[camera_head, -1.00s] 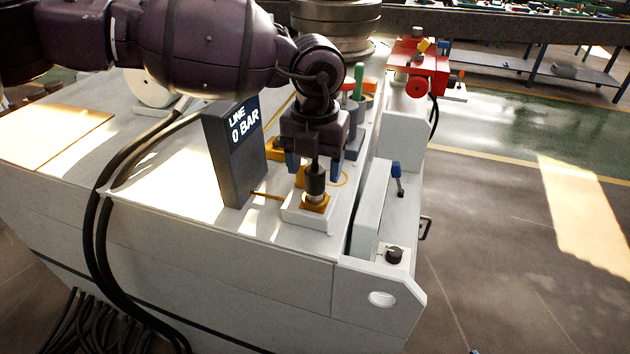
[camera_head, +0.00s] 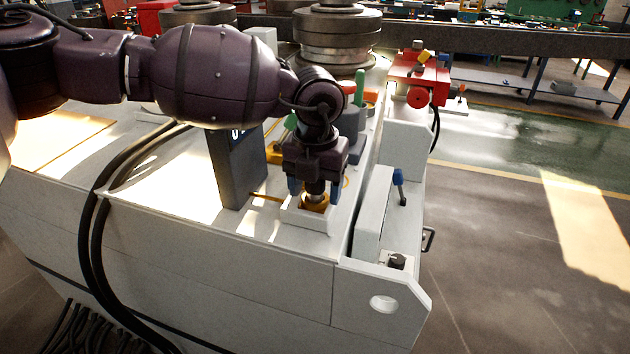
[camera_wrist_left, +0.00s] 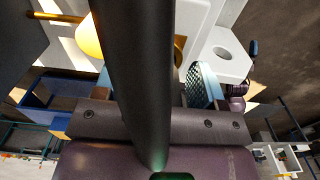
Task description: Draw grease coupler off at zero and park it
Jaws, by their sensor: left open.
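The grease coupler (camera_head: 315,188) stands upright on a brass-coloured fitting (camera_head: 316,202) on a white block at the machine's front edge. Its upper part is hidden by my gripper in the head view. My left gripper (camera_head: 316,192) points down over it, with one blue-grey finger on each side. The fingers are open. In the left wrist view, a wide dark cylinder (camera_wrist_left: 145,75), apparently the coupler, runs between the fingers. A textured finger pad (camera_wrist_left: 202,84) shows to its right, with a gap. My right gripper is out of view.
Black hoses (camera_head: 92,240) hang over the machine's front left. A white raised cover (camera_head: 373,215), a blue-topped lever (camera_head: 399,186) and a black knob (camera_head: 397,261) stand to the right. A red unit (camera_head: 418,80) is behind. Green and orange items crowd behind my gripper.

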